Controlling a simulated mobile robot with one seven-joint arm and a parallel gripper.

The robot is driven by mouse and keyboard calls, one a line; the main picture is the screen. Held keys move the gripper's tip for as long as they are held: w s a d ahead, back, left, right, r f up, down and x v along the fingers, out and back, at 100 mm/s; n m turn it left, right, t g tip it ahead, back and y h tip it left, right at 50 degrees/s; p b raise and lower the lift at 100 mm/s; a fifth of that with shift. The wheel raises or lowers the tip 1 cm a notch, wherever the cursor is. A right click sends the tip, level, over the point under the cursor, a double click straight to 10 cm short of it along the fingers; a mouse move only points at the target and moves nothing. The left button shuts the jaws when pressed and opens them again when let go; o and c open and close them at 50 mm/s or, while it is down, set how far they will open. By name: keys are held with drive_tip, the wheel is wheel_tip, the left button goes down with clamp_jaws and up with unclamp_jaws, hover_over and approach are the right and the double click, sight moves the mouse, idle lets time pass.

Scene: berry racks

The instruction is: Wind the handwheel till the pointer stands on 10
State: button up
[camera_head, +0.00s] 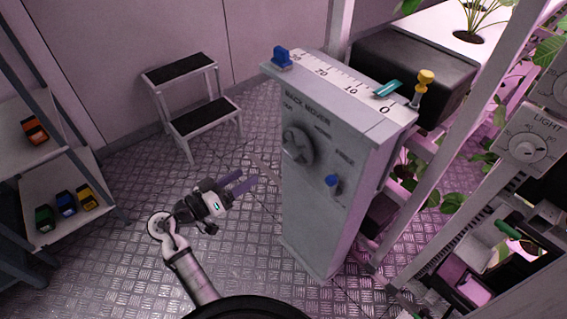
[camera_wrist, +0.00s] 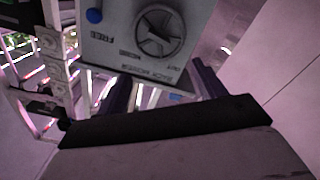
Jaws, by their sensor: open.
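The rack mover is a grey cabinet (camera_head: 330,215) with a grey spoked handwheel (camera_head: 298,145) on its front face. The handwheel also shows in the wrist view (camera_wrist: 160,31), upside down, just beyond my fingers. On the cabinet's top, a white scale (camera_head: 330,76) reads 30, 20, 10, 0 from left to right. The teal pointer (camera_head: 388,88) stands between 10 and 0. A blue knob (camera_head: 333,182) sits on the front, below the word FREE; it shows in the wrist view (camera_wrist: 94,15). My gripper (camera_head: 246,182) is open and empty, left of the cabinet and apart from the handwheel.
A step stool (camera_head: 205,118) stands behind. A shelf (camera_head: 60,185) with small coloured items is at left. Plant racks and a LIGHT dial (camera_head: 530,148) are at right.

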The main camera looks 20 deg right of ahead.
sight(287, 153)
drive_tip(key=w+d+m, duration=0.1)
drive_tip(key=d+m, duration=0.1)
drive_tip(key=d, duration=0.2)
drive_tip(key=w+d+m+p, duration=0.1)
drive_tip(key=d+m, duration=0.2)
drive_tip(key=d, duration=0.1)
drive_tip(key=w+d+m, duration=0.2)
drive_tip(key=d+m, duration=0.1)
drive_tip(key=d, duration=0.2)
drive_tip(key=shift+w+d+p, duration=0.1)
drive_tip(key=shift+p, duration=0.2)
drive_tip(key=shift+c, duration=0.3)
drive_tip(key=c, duration=0.9)
drive_tip(key=shift+c, duration=0.2)
